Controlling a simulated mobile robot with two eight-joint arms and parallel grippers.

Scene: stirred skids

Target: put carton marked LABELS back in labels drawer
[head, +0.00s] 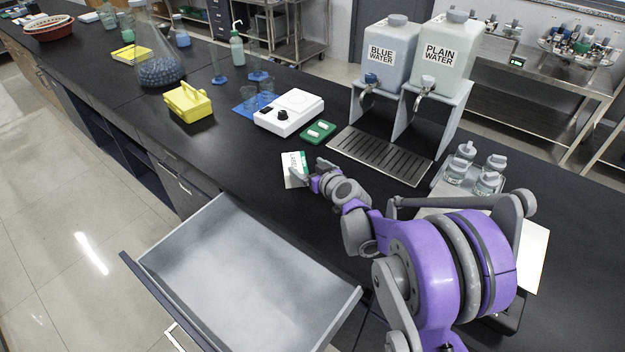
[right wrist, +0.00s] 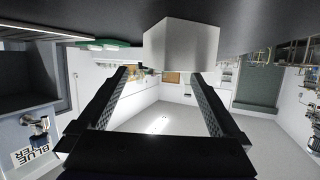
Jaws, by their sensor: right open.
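A small white carton with a green strip (head: 291,158) stands on the black bench top; its lettering is too small to read. My right gripper (head: 309,170) is open at the carton's right side, low over the bench. In the right wrist view the pale carton (right wrist: 180,42) lies just beyond the tips of the open fingers (right wrist: 163,78), and nothing is held between them. An open drawer (head: 240,268) below the bench's front edge is empty; no label on it shows. My left gripper is not in view.
Two water tanks on a stand (head: 455,105) and a drip grate (head: 380,155) are at the back right. A yellow carrier (head: 188,103) is at the left. The bench just left of the carton is clear.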

